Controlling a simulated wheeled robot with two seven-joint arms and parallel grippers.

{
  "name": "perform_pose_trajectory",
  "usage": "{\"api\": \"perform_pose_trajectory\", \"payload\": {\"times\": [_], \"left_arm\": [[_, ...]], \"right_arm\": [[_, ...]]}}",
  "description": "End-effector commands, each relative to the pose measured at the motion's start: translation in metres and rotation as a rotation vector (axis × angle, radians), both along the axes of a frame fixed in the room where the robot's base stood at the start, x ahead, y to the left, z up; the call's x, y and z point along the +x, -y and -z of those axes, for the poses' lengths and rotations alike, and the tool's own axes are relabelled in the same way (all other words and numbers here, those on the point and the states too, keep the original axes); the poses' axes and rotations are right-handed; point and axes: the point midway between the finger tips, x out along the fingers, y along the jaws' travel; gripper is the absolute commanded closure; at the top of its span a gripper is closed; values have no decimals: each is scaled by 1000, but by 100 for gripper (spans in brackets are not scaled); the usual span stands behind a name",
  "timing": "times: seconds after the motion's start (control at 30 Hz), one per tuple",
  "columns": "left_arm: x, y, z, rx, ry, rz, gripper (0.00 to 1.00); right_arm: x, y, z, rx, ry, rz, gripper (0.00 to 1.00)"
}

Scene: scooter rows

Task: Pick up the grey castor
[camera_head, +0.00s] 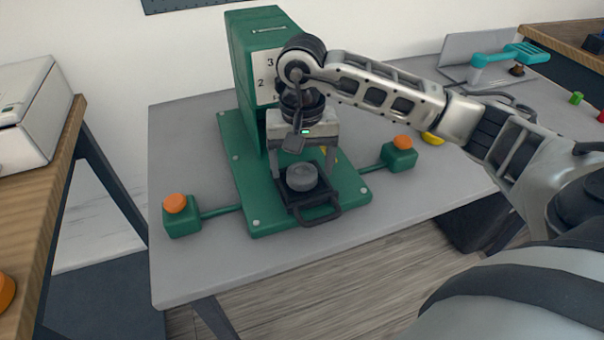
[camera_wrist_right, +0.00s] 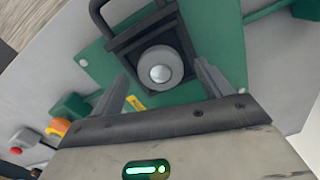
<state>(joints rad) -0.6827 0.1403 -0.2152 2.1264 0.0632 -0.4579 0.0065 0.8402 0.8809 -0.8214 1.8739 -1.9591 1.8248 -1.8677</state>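The grey castor (camera_head: 302,177) is a short round grey disc that sits in a black tray (camera_head: 322,216) with a handle, on the green press base. In the right wrist view the castor (camera_wrist_right: 160,68) shows as a grey ring with a shiny metal centre. My right gripper (camera_head: 302,170) points down over the tray. Its fingers are spread wide, and in the right wrist view the gap between the fingertips (camera_wrist_right: 158,70) frames the castor, with room on both sides. The gripper looks empty; whether the tips are level with the castor is unclear. My left gripper is not seen.
A green press (camera_head: 250,60) marked 2 and 3 stands right behind the gripper. Green boxes with orange buttons flank it, left (camera_head: 181,215) and right (camera_head: 399,154). A yellow item (camera_head: 432,138) and a teal-handled device (camera_head: 505,55) lie farther right. The grey table's front left is clear.

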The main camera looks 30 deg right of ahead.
Motion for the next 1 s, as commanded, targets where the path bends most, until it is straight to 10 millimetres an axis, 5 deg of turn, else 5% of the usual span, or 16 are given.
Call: {"api": "perform_pose_trajectory", "payload": {"times": [0.03,0.17,0.27,0.67,0.77,1.0], "left_arm": [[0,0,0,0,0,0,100],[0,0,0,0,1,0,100],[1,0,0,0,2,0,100],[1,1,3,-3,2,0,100],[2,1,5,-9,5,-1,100],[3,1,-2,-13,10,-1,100]], "right_arm": [[0,0,0,0,0,0,37],[0,0,0,0,0,0,72],[0,0,-1,0,1,0,76],[1,0,-15,1,5,1,76],[2,0,-33,0,9,0,76],[-39,-26,-92,-1,11,-6,76]]}}
